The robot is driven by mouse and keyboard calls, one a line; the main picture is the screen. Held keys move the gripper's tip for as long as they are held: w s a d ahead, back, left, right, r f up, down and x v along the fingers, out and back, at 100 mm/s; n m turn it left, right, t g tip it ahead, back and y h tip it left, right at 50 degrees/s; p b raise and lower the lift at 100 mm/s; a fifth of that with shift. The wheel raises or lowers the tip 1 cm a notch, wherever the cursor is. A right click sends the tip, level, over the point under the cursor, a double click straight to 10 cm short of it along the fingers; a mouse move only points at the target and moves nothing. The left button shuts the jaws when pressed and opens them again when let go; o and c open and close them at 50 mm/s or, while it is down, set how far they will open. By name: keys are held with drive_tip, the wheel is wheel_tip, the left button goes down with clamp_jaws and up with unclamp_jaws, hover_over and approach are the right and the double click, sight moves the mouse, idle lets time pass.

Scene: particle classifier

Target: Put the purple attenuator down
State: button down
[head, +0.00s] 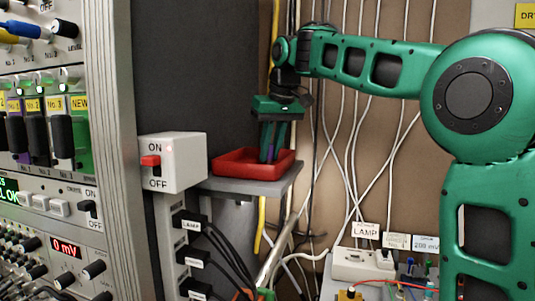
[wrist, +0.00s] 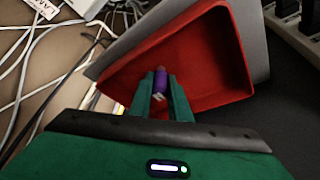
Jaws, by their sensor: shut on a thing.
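My gripper (head: 274,156) points down over the red tray (head: 230,169) in the head view. In the wrist view my gripper (wrist: 161,85) is shut on the purple attenuator (wrist: 160,76), which sits between the fingertips. In the head view only a narrow purple strip of the attenuator (head: 270,153) shows between the green fingers. The fingertips reach below the tray's back rim line, within its outline. The red tray (wrist: 205,52) lies behind the attenuator in the wrist view. I cannot tell whether the attenuator touches the tray floor.
The tray rests on a grey shelf (head: 262,188). A white ON/OFF switch box (head: 178,166) stands close to its left. An instrument rack (head: 40,130) fills the left side. Loose cables hang behind and to the right. The visible tray floor looks empty.

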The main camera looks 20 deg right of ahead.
drive_tip(key=shift+f, duration=0.25)
drive_tip(key=c, duration=1.6)
unclamp_jaws()
drive_tip(key=shift+c, duration=0.2)
drive_tip(key=shift+r, duration=0.1)
drive_tip(key=shift+w+r, duration=0.1)
drive_tip(key=shift+r, duration=0.1)
drive_tip(key=v, duration=1.2)
